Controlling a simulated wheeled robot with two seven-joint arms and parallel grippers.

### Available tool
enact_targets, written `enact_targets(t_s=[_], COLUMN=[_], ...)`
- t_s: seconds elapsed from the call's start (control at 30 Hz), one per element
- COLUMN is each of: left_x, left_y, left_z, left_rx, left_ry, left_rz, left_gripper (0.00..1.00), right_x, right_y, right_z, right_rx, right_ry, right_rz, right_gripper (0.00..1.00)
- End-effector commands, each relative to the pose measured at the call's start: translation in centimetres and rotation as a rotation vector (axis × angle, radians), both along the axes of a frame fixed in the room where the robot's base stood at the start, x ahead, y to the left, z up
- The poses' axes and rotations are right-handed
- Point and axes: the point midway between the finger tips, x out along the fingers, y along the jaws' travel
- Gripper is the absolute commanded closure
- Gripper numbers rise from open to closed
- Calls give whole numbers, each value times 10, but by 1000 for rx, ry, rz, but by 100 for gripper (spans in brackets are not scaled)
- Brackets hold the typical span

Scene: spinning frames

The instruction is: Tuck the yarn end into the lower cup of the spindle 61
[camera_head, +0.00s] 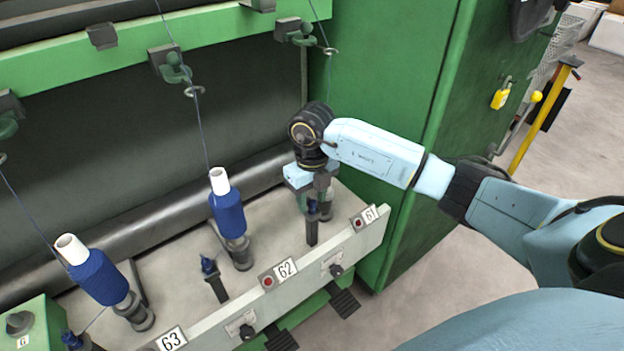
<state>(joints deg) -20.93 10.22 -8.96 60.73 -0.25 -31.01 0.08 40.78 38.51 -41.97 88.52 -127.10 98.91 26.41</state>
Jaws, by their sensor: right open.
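Spindle 61 (327,213) stands at the right end of the rail, behind the plate marked 61 (370,214). My right gripper (317,198) points down over it and hides most of it, including the lower cup. The gripper is open, but whether its fingers touch the spindle cannot be told. A thin blue yarn (329,78) hangs from the guide above and passes behind my right wrist. Its end cannot be made out. A bit of blue shows beside the fingers, above a dark upright piece (311,232). My left gripper is not in view.
Spindles 62 and 63 carry blue yarn packages (228,213) (97,277) on white tubes, with taut yarns above. A green side panel (385,100) stands close behind my right arm. The grey rail (320,262) runs in front, with dark pedals below it.

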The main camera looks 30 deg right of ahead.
Motion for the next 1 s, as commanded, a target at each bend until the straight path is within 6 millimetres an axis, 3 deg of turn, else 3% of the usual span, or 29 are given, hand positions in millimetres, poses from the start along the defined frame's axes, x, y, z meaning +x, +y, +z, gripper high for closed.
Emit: enact_targets(t_s=[0.5,0.7,1.0], left_x=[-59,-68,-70], left_y=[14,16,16], left_z=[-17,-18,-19], left_rx=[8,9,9], left_ry=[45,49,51], left_rz=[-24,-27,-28], left_gripper=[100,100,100], right_x=[1,0,0], right_y=[-1,0,0], right_z=[107,125,127], right_rx=[-2,-1,-1], right_ry=[-4,-2,-1], right_rz=[0,1,0], right_gripper=[60,60,60])
